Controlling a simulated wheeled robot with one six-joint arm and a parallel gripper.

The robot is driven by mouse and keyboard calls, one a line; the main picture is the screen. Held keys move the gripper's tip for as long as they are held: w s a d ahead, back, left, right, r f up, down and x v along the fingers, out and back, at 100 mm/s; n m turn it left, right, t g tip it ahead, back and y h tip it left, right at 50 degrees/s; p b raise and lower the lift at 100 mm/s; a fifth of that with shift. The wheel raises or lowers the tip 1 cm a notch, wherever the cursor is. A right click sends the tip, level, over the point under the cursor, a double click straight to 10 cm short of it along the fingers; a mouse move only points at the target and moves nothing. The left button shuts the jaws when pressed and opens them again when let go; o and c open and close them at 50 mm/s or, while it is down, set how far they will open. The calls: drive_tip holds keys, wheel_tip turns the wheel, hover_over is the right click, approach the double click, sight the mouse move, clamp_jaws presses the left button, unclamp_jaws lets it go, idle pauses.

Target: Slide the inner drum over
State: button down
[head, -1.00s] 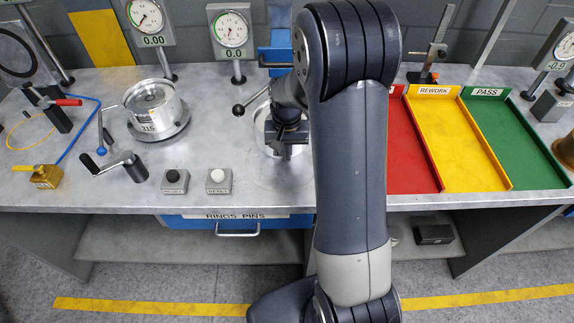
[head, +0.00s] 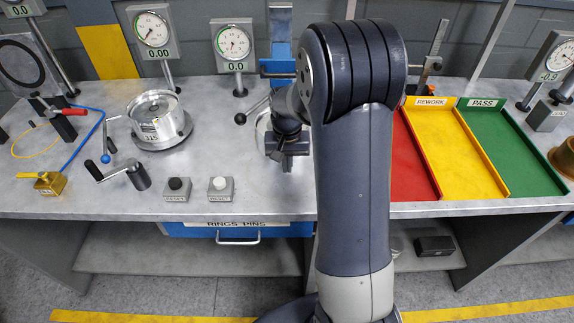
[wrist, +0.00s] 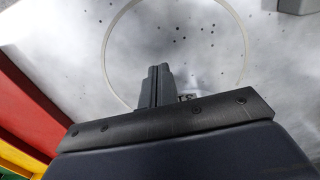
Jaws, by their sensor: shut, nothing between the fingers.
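A silver metal drum (head: 157,118) with a number on its side, which looks like 315, stands on a round base at the left of the bench in the head view. I cannot tell for sure whether it is the inner drum. My gripper (head: 287,168) points down, to the right of this drum, by a pale round ring (head: 262,124) mostly hidden by my arm. In the wrist view my gripper (wrist: 159,68) has its fingers together and empty, over a shiny, speckled surface inside a thin pale ring (wrist: 106,62).
Two push buttons (head: 220,189) and a black crank handle (head: 138,175) sit near the front edge. Dial gauges (head: 233,43) stand at the back. Red, yellow (head: 450,150) and green (head: 512,150) trays lie to the right.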

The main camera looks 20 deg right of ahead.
wheel_tip(320, 180, up, 9)
drive_tip(key=shift+w+d+f+b, duration=0.15)
drive_tip(key=shift+w+f+b, duration=0.05)
drive_tip(key=shift+w+b, duration=0.2)
drive_tip(key=c, duration=2.1)
unclamp_jaws()
